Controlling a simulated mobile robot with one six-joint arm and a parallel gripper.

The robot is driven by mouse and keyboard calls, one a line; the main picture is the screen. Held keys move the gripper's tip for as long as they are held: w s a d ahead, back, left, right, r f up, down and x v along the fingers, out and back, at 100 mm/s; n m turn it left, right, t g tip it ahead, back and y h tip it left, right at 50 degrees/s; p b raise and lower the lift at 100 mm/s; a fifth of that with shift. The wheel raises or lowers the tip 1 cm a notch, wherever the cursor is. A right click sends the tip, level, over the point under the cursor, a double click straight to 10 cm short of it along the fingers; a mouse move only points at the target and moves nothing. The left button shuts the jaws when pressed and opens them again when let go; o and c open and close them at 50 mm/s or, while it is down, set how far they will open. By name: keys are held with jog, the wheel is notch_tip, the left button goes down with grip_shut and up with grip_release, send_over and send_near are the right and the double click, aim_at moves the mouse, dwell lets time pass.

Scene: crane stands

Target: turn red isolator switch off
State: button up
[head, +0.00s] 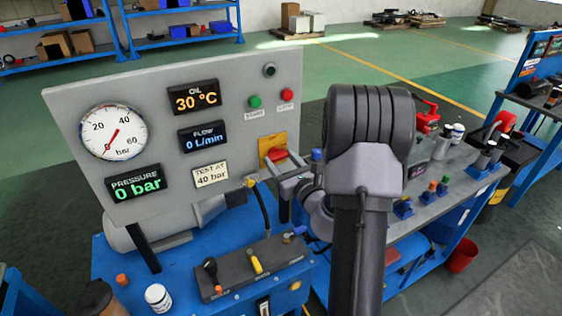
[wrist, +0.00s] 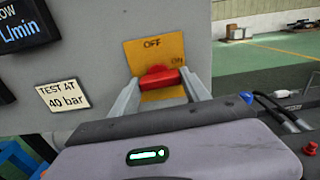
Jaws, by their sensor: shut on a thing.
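The red isolator switch (head: 277,154) sits on a yellow plate (head: 268,143) at the right edge of the grey panel. In the wrist view the red handle (wrist: 156,77) lies roughly horizontal, with its right end towards the ON mark. OFF is printed above the handle on the yellow plate (wrist: 150,53). My gripper (head: 284,166) reaches the switch from the right in the head view. In the wrist view my gripper (wrist: 162,86) has one finger at each end of the handle and is shut on it. The fingers hide part of the plate's lower area.
The grey panel (head: 150,92) carries a pressure gauge (head: 114,132) and displays reading 0 bar, 30 °C and 0 L/min. Below stands a lever block (head: 252,266) on the blue bench. A side bench with small parts is at the right.

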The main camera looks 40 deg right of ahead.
jog(key=n+b, duration=0.3)
jog(key=n, duration=0.1)
jog(key=shift+f+n+b, duration=0.15)
jog(key=shift+n+b, duration=0.25)
jog(key=n+b, duration=0.4)
jog(key=shift+n, duration=0.3)
jog(key=n+b, duration=0.1)
jog(key=n, duration=0.2)
jog(key=shift+a+n, duration=0.1)
jog(key=shift+n, duration=0.2)
jog(key=shift+r+n, duration=0.2)
jog(key=shift+n, duration=2)
jog(key=o, duration=1.4)
